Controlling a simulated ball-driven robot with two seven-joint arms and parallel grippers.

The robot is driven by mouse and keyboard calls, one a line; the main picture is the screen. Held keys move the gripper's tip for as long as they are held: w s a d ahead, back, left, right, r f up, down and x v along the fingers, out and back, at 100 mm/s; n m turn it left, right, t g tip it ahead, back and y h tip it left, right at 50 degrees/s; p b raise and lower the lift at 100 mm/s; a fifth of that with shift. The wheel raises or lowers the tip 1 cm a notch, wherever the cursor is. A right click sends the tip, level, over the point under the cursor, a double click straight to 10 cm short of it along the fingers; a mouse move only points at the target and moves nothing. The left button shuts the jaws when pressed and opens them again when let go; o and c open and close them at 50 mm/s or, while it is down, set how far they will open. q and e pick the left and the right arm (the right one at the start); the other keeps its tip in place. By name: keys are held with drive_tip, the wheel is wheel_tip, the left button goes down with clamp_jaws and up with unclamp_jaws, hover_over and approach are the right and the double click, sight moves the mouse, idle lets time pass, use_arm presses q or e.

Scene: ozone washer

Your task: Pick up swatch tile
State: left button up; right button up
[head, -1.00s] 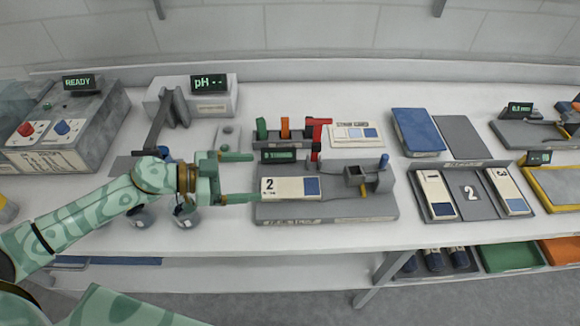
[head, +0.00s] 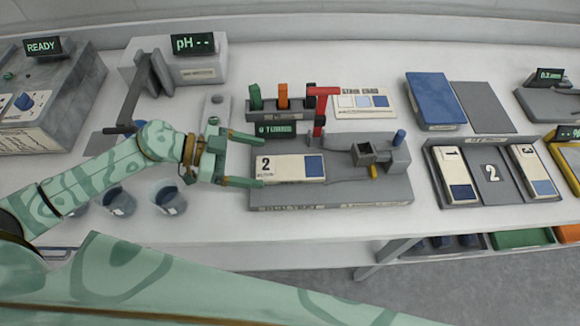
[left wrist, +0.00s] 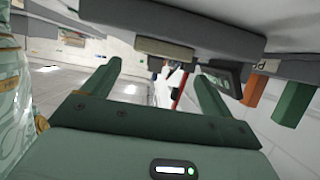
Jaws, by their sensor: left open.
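The swatch tile (head: 288,169), cream with a "2" and a blue patch at its right end, lies flat on the grey tester base (head: 340,192). My left gripper (head: 262,162) is at the tile's left end, its fingers open and pointing right. In the head view one finger shows above the tile's left end and one below it; height and contact cannot be told. In the left wrist view the open fingers (left wrist: 155,85) show with no tile clearly held between them. My right gripper is not in view.
A red post (head: 320,112) and a rack (head: 285,110) with green and orange pieces stand behind the tile. A grey clamp block (head: 372,153) is to its right. Tiles "1" (head: 455,172) and "3" (head: 532,170) lie in a tray.

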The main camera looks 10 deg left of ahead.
sight(286, 167)
use_arm(q)
drive_tip(key=x, duration=0.5)
drive_tip(key=shift+d+f+b, duration=0.1)
drive_tip(key=shift+d+b, duration=0.2)
drive_tip(key=shift+b, duration=0.05)
drive_tip(key=shift+w+d+f, duration=0.1)
drive_tip(key=shift+d, duration=0.2)
drive_tip(key=c, duration=1.2)
drive_tip(key=shift+o, duration=0.2)
